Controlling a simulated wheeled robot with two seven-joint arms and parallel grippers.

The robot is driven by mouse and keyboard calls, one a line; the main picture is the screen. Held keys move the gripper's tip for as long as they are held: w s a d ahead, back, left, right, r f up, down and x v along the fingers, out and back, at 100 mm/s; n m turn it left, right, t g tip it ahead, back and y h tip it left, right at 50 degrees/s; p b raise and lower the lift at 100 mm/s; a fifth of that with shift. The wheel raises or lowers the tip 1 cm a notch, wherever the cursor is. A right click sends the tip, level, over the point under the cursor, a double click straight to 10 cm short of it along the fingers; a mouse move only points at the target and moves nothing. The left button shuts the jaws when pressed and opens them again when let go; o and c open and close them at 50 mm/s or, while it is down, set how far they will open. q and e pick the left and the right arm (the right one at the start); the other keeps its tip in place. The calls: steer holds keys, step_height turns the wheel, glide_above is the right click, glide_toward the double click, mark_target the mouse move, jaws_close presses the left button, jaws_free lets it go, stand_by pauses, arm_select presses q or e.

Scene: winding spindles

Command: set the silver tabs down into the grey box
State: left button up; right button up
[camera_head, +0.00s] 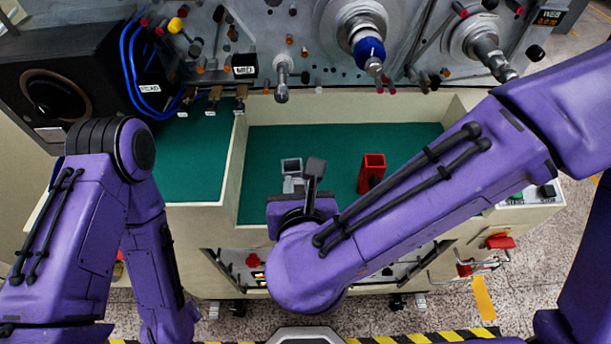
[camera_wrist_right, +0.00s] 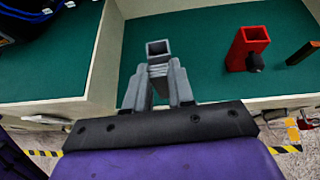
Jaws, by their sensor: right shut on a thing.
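The grey box (camera_head: 291,165) is small and open-topped. It stands on the green work surface, left of my right gripper. In the right wrist view the grey box (camera_wrist_right: 158,47) shows its opening just beyond the fingertips. My right gripper (camera_wrist_right: 158,72) points down over the surface, close to the box, with its fingers shut on a small silver-grey piece, seemingly a silver tab, mostly hidden between them. In the head view the right gripper (camera_head: 314,170) is partly hidden by its own wrist. I cannot tell whether tabs lie inside the box. My left gripper is outside the view.
A red open box (camera_head: 371,172) stands right of the grey box; it also shows in the right wrist view (camera_wrist_right: 246,47). Several small clips (camera_head: 212,106) line the ledge at the left. Spindles (camera_head: 369,50) project from the back panel. The green surface (camera_head: 270,145) is otherwise mostly clear.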

steer(key=shift+a, duration=0.3)
steer(key=b, duration=0.2)
glide_above(292, 172)
steer(key=s, duration=0.2)
steer(key=shift+s+d+f, duration=0.15)
steer(key=shift+s+f, duration=0.05)
steer(key=shift+w, duration=1.1)
steer(key=f+b, duration=0.4)
steer(key=shift+w+f, duration=0.2)
steer(key=shift+f, duration=0.1)
steer(key=o, duration=0.9)
steer(key=shift+s, duration=0.1)
